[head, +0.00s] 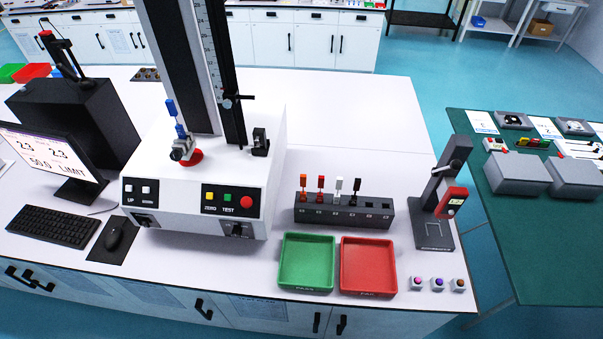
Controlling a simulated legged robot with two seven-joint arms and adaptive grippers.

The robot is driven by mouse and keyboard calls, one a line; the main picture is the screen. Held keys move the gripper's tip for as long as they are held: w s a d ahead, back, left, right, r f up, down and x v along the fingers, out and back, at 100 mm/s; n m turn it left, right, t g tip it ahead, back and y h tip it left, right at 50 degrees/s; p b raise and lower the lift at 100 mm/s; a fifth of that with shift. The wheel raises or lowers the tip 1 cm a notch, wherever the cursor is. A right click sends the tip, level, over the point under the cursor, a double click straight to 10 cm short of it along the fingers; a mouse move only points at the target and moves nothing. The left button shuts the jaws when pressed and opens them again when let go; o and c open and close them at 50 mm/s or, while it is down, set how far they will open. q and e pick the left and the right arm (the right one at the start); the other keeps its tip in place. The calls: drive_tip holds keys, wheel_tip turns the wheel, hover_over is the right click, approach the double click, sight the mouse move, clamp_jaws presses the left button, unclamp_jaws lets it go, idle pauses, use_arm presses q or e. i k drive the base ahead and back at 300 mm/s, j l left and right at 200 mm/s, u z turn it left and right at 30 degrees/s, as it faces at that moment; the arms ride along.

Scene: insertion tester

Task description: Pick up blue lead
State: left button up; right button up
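The blue lead (171,108) stands upright, slightly tilted, in the metal clamp fixture (182,150) on top of the white insertion tester (215,160), left of the tester's black column. A second blue part (181,131) shows just below its upper part; I cannot tell how the lower end is held. The rack's right-hand slots look empty. Neither of my grippers is in view.
A green tray (306,286) and a red tray (369,288) lie empty in front of the rack. A black stand with a red device (451,203) is on the right. A monitor (52,162), keyboard (53,226) and mouse (114,239) occupy the left. The bench behind the rack is clear.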

sight(180, 130)
drive_tip(key=j+u, duration=0.3)
drive_tip(key=j, duration=0.55)
drive_tip(key=j+u, duration=0.3)
drive_tip(key=j, duration=0.5)
